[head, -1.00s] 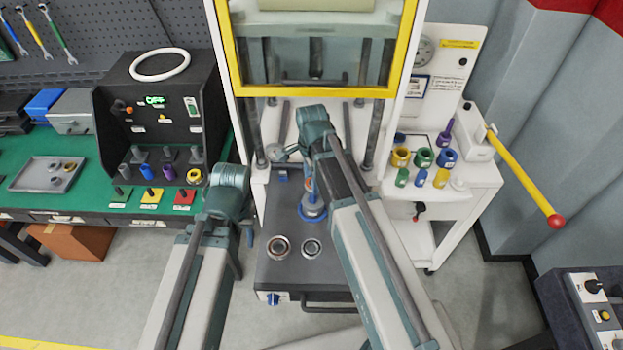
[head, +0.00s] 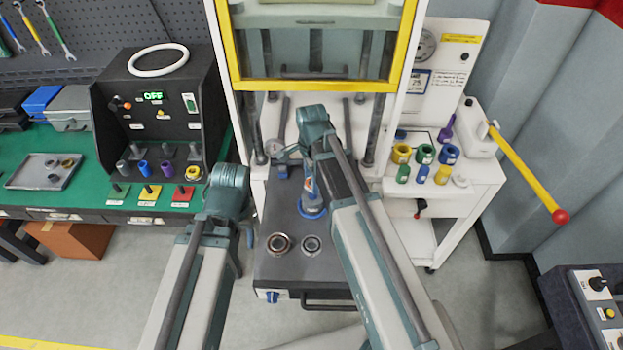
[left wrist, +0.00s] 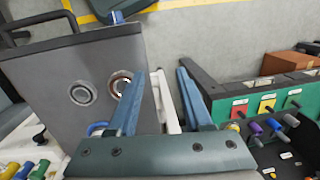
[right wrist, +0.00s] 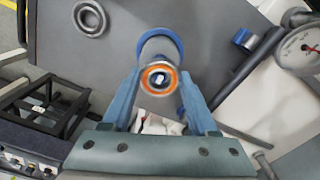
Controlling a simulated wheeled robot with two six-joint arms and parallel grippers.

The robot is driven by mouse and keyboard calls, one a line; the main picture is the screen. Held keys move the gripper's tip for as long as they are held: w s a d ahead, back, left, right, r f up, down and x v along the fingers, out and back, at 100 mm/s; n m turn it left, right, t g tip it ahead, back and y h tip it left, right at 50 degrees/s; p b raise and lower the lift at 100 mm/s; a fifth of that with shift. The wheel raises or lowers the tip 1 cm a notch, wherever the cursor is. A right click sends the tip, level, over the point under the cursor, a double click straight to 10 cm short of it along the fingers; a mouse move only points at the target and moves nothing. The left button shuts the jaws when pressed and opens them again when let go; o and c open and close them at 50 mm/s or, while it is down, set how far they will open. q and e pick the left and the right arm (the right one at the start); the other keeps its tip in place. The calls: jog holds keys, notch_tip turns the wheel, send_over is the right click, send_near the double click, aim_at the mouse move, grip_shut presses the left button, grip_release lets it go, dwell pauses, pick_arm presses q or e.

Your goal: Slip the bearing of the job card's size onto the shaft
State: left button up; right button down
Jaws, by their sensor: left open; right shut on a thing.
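My right gripper (right wrist: 160,84) is shut on a small bearing with an orange ring (right wrist: 147,72). The bearing is lined up with the end of the upright grey shaft (right wrist: 160,48), which rises from a blue collar (head: 313,212). I cannot tell how far the bearing is on the shaft. Two other bearings lie flat on the dark cart top: one with a brownish ring (head: 280,243) and a grey one (head: 311,246). They also show in the left wrist view (left wrist: 120,85) (left wrist: 83,93). My left gripper (left wrist: 160,88) is open and empty, left of the cart.
The yellow-framed press (head: 310,86) stands behind the cart top (head: 285,275). A white side stand (head: 480,175) at right holds several coloured rings and a yellow lever (head: 525,170). A green bench (head: 90,190) with a tray (head: 45,171) and black control box (head: 165,115) is at left. A dial gauge (right wrist: 300,50) is near the shaft.

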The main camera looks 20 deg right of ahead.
jog(key=shift+f+b, duration=1)
jog(key=shift+f, duration=0.15)
jog(key=shift+f, duration=0.25)
jog(key=c, duration=0.5)
grip_release()
jog(key=o, duration=0.5)
jog(key=shift+r, duration=0.15)
jog(key=shift+r+p, duration=1.3)
jog(key=shift+r, duration=0.1)
